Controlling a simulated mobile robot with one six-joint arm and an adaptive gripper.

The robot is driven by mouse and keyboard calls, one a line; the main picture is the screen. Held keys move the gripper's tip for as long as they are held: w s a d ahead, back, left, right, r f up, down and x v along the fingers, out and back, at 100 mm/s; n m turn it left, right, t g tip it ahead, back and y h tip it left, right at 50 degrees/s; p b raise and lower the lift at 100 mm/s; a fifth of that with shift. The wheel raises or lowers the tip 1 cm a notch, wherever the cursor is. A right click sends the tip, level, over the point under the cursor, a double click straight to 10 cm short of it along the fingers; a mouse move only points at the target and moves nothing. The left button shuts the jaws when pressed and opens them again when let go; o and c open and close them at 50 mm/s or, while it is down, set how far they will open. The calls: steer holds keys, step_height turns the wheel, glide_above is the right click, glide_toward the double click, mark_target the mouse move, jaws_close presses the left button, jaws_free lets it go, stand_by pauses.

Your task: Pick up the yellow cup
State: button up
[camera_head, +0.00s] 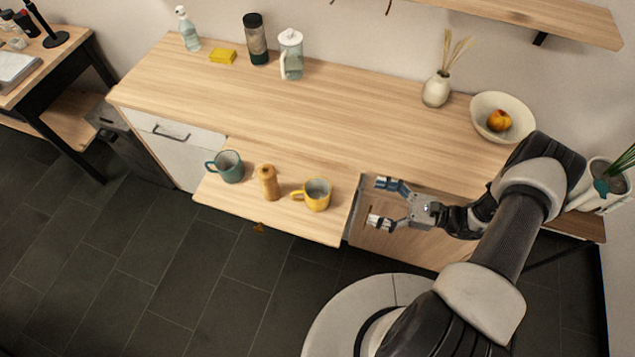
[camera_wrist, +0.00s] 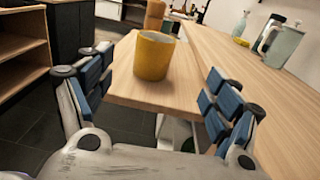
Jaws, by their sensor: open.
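The yellow cup (camera_head: 317,196) stands upright near the right end of a low wooden shelf board (camera_head: 225,198) in the head view. Its handle points left there. In the wrist view the yellow cup (camera_wrist: 154,55) is ahead, between the fingers in the picture, and its handle is mostly hidden. My gripper (camera_head: 379,203) is to the right of the cup in the head view, apart from it, open and empty. In the wrist view my gripper (camera_wrist: 155,95) has its blue-padded fingers spread wide on both sides of the cup.
A wooden pepper mill (camera_head: 268,183) stands just left of the cup, with a teal mug (camera_head: 229,167) beyond it. The main countertop (camera_head: 330,115) rises behind the board and carries a pitcher (camera_head: 291,57), a vase (camera_head: 436,91) and a fruit bowl (camera_head: 488,130). Dark floor lies in front.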

glide_toward(307, 186)
steer(key=shift+x, duration=1)
steer(key=shift+s+b+x, duration=0.2)
steer(key=shift+b+x, duration=0.25)
steer(key=shift+x, duration=2.25)
steer(key=shift+c, duration=0.2)
steer(key=c, duration=1.3)
steer(key=shift+r, duration=0.1)
step_height(307, 186, up, 20)
steer(key=p, duration=0.4)
steer(key=shift+p, duration=0.35)
